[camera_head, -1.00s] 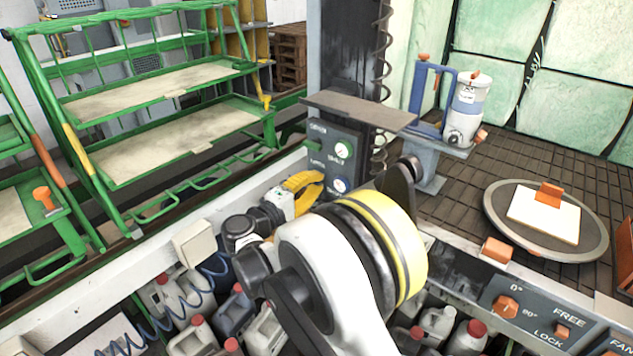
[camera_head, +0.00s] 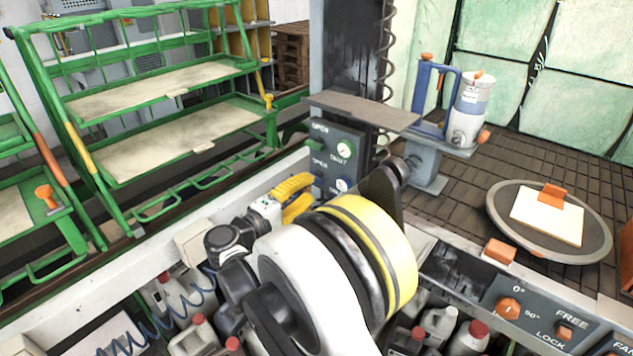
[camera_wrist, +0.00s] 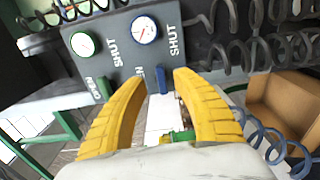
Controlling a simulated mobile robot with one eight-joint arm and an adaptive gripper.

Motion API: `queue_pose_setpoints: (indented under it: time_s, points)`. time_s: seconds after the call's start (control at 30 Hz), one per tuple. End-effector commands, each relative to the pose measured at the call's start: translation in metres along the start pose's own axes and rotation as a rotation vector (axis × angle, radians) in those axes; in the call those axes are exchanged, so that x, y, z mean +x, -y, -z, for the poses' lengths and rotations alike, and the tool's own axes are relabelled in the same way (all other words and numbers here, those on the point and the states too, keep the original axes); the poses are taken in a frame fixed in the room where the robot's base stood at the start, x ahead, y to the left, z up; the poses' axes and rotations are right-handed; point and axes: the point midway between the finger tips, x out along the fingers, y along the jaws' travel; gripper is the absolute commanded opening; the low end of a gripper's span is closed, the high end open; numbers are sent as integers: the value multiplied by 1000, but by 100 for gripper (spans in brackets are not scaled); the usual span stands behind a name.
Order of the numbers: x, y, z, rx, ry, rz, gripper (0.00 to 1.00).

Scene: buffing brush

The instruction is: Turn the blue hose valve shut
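The grey valve panel (camera_head: 335,160) stands at the foot of the dark column. In the wrist view the panel (camera_wrist: 115,50) carries a green-rimmed dial (camera_wrist: 84,44) and a blue-rimmed dial (camera_wrist: 145,30), with SHUT and OPEN lettering. The blue valve handle (camera_wrist: 162,80) points along the picture's vertical below the blue dial. A green handle (camera_wrist: 104,88) sits to its left. My gripper (camera_wrist: 160,78) is open, its yellow fingers on either side of the blue handle's line; contact cannot be told. In the head view my gripper (camera_head: 306,196) is beside the panel, and the blue handle is hidden.
A grey shelf (camera_head: 362,110) juts out above the panel. Coiled hoses (camera_wrist: 265,140) and a cardboard box (camera_wrist: 285,105) lie right of my gripper in the wrist view. Several jugs (camera_head: 440,322) stand below my arm. A green rack (camera_head: 160,95) stands at left.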

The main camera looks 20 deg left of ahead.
Motion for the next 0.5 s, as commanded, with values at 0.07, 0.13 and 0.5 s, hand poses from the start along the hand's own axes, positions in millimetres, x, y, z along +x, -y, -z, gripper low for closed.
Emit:
queue_pose_setpoints:
  time_s: [0.07,0.13,0.5]
  points:
    - [-20,0,1,0,-4,0,34]
    - [-35,-1,1,0,-3,-1,34]
    - [-73,-1,0,0,0,-1,34]
